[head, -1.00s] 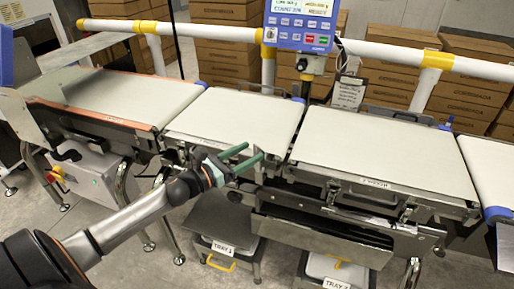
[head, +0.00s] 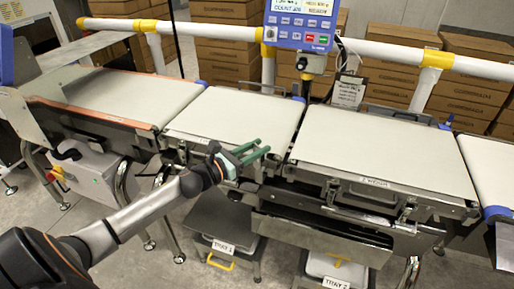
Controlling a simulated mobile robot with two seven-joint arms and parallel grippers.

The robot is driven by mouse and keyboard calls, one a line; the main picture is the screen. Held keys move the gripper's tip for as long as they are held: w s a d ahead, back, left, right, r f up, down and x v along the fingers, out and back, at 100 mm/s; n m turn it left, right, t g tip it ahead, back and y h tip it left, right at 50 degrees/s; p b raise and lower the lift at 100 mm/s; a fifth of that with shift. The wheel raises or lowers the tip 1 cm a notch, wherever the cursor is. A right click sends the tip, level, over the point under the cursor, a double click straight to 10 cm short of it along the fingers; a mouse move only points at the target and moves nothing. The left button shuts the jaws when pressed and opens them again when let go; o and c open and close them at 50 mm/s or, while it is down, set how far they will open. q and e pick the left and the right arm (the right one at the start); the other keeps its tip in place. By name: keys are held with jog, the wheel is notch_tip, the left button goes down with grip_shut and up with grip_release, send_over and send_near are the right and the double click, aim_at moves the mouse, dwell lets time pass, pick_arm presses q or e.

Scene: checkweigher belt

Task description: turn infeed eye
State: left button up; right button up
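My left gripper (head: 264,146) reaches in from the lower left, its two green fingers pointing right over the front edge of the second belt (head: 240,112). A gap shows between the fingers, and I see nothing held in it. I cannot pick out the infeed eye for certain; the gripper and the metal brackets along the belt's front edge may hide it. The weigh belt (head: 375,150), with a label on its front, lies just right of the fingertips. My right gripper is not in view.
A blue control panel (head: 300,24) stands behind the belts. A white and yellow rail (head: 385,52) runs across the back, before stacked cartons (head: 473,80). The infeed belt (head: 120,92) is at left. Labelled trays sit below. The belt tops are clear.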

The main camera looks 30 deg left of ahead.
pick_arm(q)
grip_shut()
jog(key=shift+d+y, duration=0.1)
jog(key=shift+y, duration=0.2)
jog(key=n+y, duration=0.2)
jog(key=shift+d+t+y, duration=0.15)
jog(key=shift+t+y, duration=0.25)
jog(key=shift+d+n+y, duration=0.1)
jog(key=shift+n+y, duration=1.9)
jog(key=shift+y, duration=0.9)
jog(key=shift+g, duration=0.3)
jog(key=o, duration=0.5)
grip_release()
jog(key=shift+o, duration=0.2)
